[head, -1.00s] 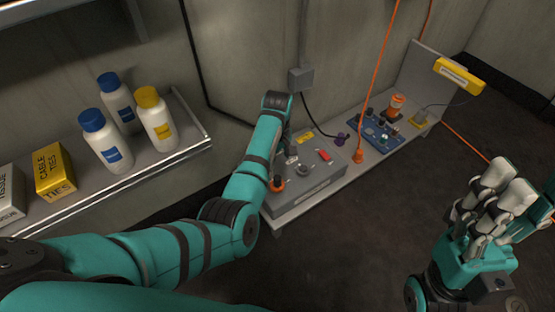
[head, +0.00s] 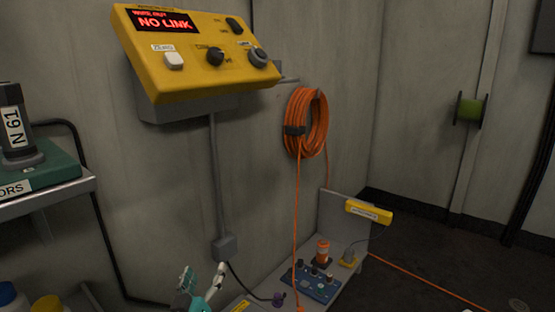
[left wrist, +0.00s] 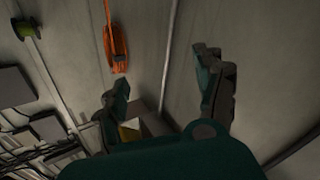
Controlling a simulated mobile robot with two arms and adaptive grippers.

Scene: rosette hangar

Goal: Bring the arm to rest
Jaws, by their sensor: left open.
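My left gripper (head: 203,275) shows at the bottom edge of the head view, in front of the wall and left of the blue board. Only its fingers and a bit of teal show; the rest of the arm is out of frame. My right gripper is not in view.
A yellow panel (head: 186,88) reading "NO LINK" hangs on the wall above. An orange cable coil (head: 306,122) hangs beside it. A low bench carries a blue board (head: 317,284) and an orange canister (head: 322,252). A shelf (head: 60,194) juts in at left.

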